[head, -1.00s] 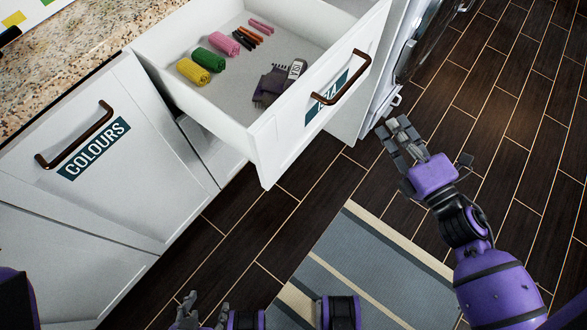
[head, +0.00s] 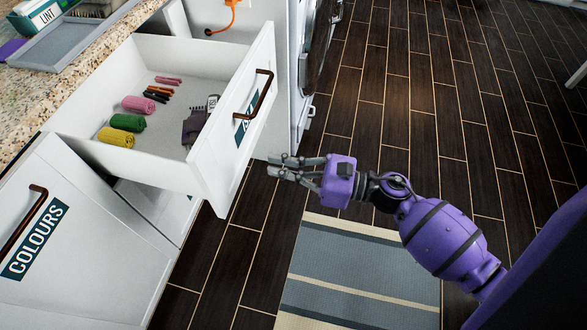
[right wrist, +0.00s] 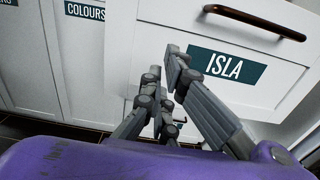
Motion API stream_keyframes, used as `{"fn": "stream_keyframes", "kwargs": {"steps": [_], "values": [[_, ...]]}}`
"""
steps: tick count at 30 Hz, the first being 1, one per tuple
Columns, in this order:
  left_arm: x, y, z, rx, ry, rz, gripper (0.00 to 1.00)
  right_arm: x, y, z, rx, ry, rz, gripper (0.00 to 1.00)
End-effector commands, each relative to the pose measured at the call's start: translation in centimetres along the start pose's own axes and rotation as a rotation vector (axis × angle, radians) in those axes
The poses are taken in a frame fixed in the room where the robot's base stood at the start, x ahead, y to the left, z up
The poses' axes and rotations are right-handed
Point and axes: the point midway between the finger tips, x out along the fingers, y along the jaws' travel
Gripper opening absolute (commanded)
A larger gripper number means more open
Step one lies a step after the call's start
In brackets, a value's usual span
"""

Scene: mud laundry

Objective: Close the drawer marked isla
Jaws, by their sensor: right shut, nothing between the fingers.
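The drawer marked ISLA (head: 209,177) is pulled well out of the white cabinet in the head view. Its dark bar handle (head: 258,94) and label face right, and the label (right wrist: 227,66) reads clearly in the right wrist view. Inside lie rolled cloths, small sticks and a dark grey item. My right gripper (head: 275,165) is shut and empty, its fingers pointing at the drawer front, just right of it in the head view. In the right wrist view its fingertips (right wrist: 170,60) overlap the front left of the label; contact cannot be told. My left gripper is out of view.
The closed COLOURS cabinet front (head: 100,250) is at the lower left. A granite counter (head: 80,75) with a grey tray (head: 65,50) lies above. A striped rug (head: 350,270) covers the dark wood floor, which is open on the right.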

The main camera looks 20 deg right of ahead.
Motion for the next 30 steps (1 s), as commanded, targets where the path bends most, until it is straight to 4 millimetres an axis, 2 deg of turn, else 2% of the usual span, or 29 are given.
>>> {"fn": "stream_keyframes", "kwargs": {"steps": [1, 6, 12, 18, 30], "values": [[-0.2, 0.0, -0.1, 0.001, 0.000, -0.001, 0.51, 1.3, -0.1, 0.3, -0.002, -0.004, 0.002, 0.00], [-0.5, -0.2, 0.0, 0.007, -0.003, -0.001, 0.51, 4.7, 0.0, 0.2, -0.001, -0.003, 0.001, 0.00], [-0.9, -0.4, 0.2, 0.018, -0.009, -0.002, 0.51, 7.3, -0.1, 0.1, 0.000, -0.001, 0.000, 0.00], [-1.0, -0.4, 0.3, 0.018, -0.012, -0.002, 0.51, 8.3, -0.1, 0.0, 0.001, 0.000, -0.001, 0.00], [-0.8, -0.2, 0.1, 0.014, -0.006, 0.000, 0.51, 8.4, 0.0, 0.0, 0.001, 0.000, -0.001, 0.00]]}}
